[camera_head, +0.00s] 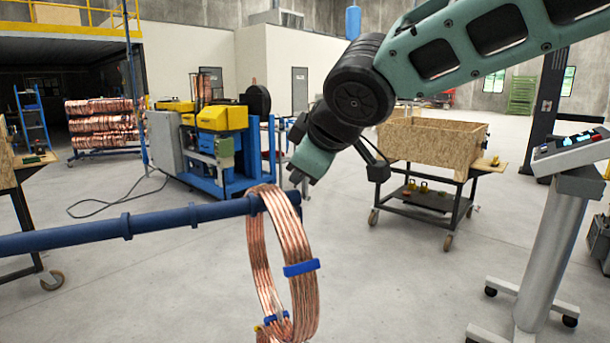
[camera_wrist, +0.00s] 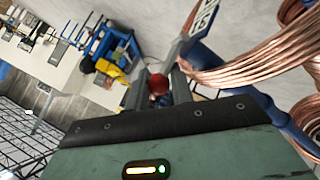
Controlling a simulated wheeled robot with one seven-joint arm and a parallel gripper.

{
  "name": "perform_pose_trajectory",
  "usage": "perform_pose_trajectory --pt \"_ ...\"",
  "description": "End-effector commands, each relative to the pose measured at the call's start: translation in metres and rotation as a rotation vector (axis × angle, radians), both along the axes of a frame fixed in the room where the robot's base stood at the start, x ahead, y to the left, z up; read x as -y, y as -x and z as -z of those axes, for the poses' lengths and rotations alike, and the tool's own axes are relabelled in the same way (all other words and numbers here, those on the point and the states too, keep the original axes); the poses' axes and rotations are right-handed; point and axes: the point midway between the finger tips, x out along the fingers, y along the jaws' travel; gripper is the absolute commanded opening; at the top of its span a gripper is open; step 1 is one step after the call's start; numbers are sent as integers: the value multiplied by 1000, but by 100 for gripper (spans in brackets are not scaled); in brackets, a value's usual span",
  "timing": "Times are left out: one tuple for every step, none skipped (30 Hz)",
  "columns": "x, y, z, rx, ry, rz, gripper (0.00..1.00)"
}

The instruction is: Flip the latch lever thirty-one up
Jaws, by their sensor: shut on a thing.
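The blue horizontal bar (camera_head: 180,220) comes in from the left, and its free end lies just below my gripper (camera_head: 302,187). In the wrist view, my gripper (camera_wrist: 158,88) is shut on a red knob (camera_wrist: 159,84) held between its two fingers. A flat grey lever-like piece (camera_wrist: 190,40) with a white label runs up from beside the knob, alongside the blue bar (camera_wrist: 235,75). The label is too small to read for certain. The knob and lever are not clear in the head view, where my wrist covers the bar's tip.
A copper coil (camera_head: 262,250) with blue ties hangs around the bar close to my gripper, and it fills the upper right of the wrist view (camera_wrist: 250,65). A console stand (camera_head: 550,240) is at the right. A wooden crate (camera_head: 425,140) on a cart stands behind.

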Motion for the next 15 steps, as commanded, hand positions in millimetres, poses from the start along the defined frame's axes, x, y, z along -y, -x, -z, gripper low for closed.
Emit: perform_pose_trajectory --pt "4 -2 4 -4 12 9 0" --pt "4 -2 4 -3 13 8 0" --pt "5 -2 4 -4 13 9 0" --pt "5 -2 3 -4 13 9 0" --pt "5 -2 4 -4 13 9 0" --pt "5 -2 4 -4 13 10 0" --pt "5 -2 4 -4 13 10 0" --pt "5 -2 4 -4 13 10 0" --pt "5 -2 4 -4 13 10 0" --pt "5 -2 4 -4 13 10 0" --pt "5 -2 4 -4 13 10 26" --pt "5 -2 4 -4 13 10 37" --pt "5 -2 4 -5 13 11 42" --pt "5 -2 4 -5 12 9 42" --pt "4 -2 4 -5 13 9 42"
